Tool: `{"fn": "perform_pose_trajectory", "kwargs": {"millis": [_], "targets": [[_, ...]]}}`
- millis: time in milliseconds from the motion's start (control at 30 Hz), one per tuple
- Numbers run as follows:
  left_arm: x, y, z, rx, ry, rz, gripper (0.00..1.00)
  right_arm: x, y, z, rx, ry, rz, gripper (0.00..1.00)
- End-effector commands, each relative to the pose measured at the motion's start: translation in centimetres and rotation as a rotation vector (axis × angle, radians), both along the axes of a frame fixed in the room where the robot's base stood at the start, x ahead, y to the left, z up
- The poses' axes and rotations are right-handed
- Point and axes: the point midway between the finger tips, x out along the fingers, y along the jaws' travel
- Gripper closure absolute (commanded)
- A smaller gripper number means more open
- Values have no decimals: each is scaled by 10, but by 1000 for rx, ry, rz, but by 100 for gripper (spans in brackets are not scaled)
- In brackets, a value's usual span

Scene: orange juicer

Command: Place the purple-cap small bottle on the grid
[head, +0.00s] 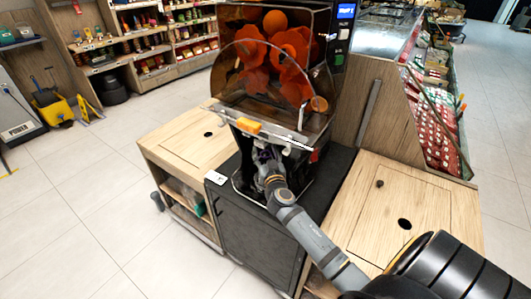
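The orange juicer (275,65) stands on a dark cabinet, with an open bay below its front cover. My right arm comes in from the lower right, and its gripper (267,168) is inside this bay. A small purple patch (264,155) shows at the fingers; it may be the purple-cap small bottle, but its body cannot be made out. Whether the fingers are shut on it cannot be told. The grid at the bottom of the bay is mostly hidden by the gripper and shadow. My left gripper is not in view.
Wooden counters stand at the left (185,140) and right (395,205) of the dark cabinet (255,245), each with a dark hole. A yellow piece (248,126) sits on the juicer's front edge above the bay.

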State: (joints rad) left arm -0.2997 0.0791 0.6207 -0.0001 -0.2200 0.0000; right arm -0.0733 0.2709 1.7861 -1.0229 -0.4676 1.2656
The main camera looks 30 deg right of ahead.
Motion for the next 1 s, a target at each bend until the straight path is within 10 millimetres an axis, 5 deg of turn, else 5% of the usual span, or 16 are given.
{"fn": "perform_pose_trajectory", "kwargs": {"millis": [267,700,1000], "targets": [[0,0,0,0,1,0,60,-4,2,0,-1,1,0,47],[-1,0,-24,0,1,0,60,-93,38,-2,2,1,0,47],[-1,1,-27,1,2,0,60,-112,46,2,-1,-1,0,47]]}}
